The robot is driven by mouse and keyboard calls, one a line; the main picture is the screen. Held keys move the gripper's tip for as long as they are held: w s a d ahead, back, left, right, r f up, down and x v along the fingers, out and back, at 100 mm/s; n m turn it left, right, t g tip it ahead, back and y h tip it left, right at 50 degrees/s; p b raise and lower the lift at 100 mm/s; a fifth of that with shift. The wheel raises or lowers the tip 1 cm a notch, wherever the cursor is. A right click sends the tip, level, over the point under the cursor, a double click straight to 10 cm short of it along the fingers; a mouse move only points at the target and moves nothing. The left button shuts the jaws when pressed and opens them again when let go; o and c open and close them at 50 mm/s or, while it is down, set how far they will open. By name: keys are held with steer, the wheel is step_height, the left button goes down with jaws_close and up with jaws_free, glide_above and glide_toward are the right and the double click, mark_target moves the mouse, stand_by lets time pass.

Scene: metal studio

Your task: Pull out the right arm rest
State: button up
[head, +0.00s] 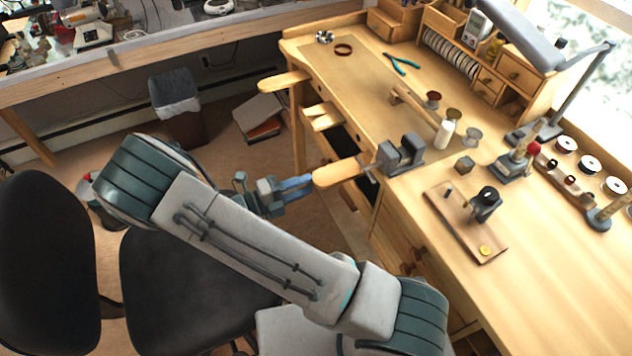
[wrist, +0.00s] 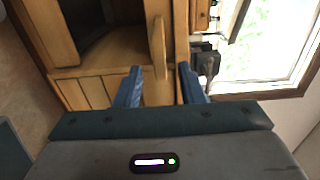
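The right arm rest (head: 337,172) is a light wooden paddle with a rounded end, sticking out from the front edge of the wooden workbench (head: 350,75). My gripper (head: 308,184) is at its rounded end in the head view. In the wrist view the arm rest (wrist: 159,50) shows edge-on, in line with the gap between the two blue fingers of my gripper (wrist: 160,72). The fingers are apart, with visible gaps beside the wood. I cannot tell how far the wood reaches between them, or whether either finger touches it.
The left arm rest (head: 285,80) and a notched wooden bench pin (head: 325,115) also stick out from the bench front. A grey vise (head: 401,155) stands on the bench close to the right arm rest. A black chair (head: 190,285) is at the lower left.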

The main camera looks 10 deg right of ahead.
steer(key=b+v, duration=0.1)
steer(key=v, duration=0.8)
steer(key=s+d+r+n+y, duration=0.6)
steer(key=d+r+n+y, duration=0.2)
steer(key=n, duration=0.8)
steer(key=s+d+r+n+g+y, duration=0.1)
steer(key=s+d+r+n+y, duration=0.6)
steer(key=r+n, duration=0.4)
steer(key=d+n+y, duration=0.1)
steer(key=n+y, duration=0.1)
steer(key=n, duration=0.4)
steer(key=shift+d+y, duration=0.3)
steer(key=shift+d, duration=0.05)
stand_by(0.8)
